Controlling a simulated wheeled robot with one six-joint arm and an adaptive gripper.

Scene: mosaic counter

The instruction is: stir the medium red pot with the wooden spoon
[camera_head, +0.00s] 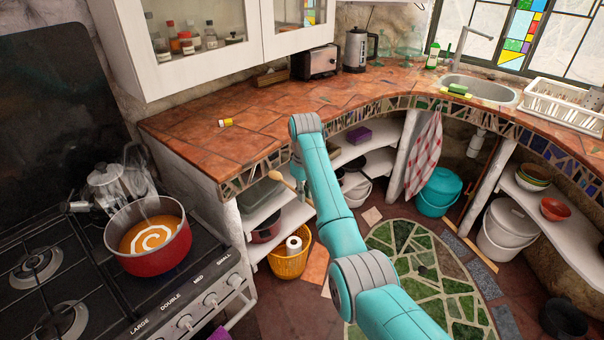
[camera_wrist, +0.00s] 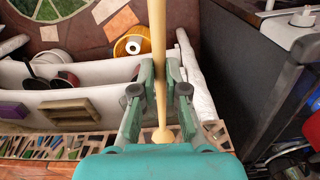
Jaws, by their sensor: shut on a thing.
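The red pot (camera_head: 152,264) stands on the stove at the left of the head view, holding orange soup with a white swirl. My gripper (camera_head: 299,172) is off to the right of the pot, in front of the counter edge. In the wrist view my gripper (camera_wrist: 160,78) is shut on the wooden spoon (camera_wrist: 158,35), whose pale shaft runs between the fingers. In the head view the spoon (camera_head: 276,177) sticks out left of the gripper, clear of the pot.
A glass-like kettle (camera_head: 112,185) stands behind the pot on the stove (camera_head: 85,303). The tiled counter (camera_head: 200,150) has a small yellow item (camera_head: 226,122) and otherwise bare room at its left. A yellow basket (camera_head: 289,264) stands on the floor below.

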